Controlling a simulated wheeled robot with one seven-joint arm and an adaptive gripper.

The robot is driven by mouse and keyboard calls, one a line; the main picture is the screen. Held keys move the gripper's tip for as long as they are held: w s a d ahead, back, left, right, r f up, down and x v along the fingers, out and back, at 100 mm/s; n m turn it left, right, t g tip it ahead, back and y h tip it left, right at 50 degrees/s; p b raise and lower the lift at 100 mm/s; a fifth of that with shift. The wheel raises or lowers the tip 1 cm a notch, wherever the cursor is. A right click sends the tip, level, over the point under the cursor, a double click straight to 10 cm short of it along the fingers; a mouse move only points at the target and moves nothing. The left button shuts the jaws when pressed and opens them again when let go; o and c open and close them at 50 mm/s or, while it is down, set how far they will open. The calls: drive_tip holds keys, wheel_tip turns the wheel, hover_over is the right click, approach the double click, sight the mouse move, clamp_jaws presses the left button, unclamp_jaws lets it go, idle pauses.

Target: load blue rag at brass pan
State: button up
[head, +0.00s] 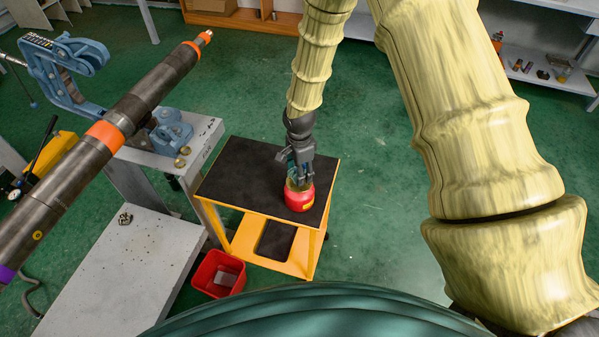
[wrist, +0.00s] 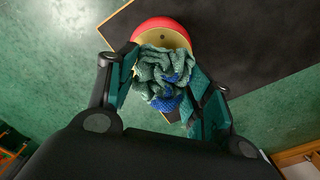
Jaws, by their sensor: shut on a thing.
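My gripper (head: 299,166) points down over the orange cart, just above a red can (head: 299,199). In the wrist view its two fingers are closed on a crumpled blue rag (wrist: 168,76), which looks grey-green with bright blue patches. The can's red rim also shows in the wrist view (wrist: 160,23), with a brass-coloured pan (wrist: 166,38) inside it. The rag hangs in front of the pan and hides most of it. I cannot tell whether the rag touches the pan.
The orange cart (head: 244,176) has a black top, mostly bare left of the can. A red bin (head: 211,273) stands on the floor beside it. At left, a long pipe (head: 75,165) lies across a blue vise (head: 65,75) on a grey bench. Green floor is open at right.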

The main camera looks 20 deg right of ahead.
drive_tip(key=shift+r+p, duration=0.95)
drive_tip(key=shift+r, duration=0.85)
drive_tip(key=shift+f, duration=0.1)
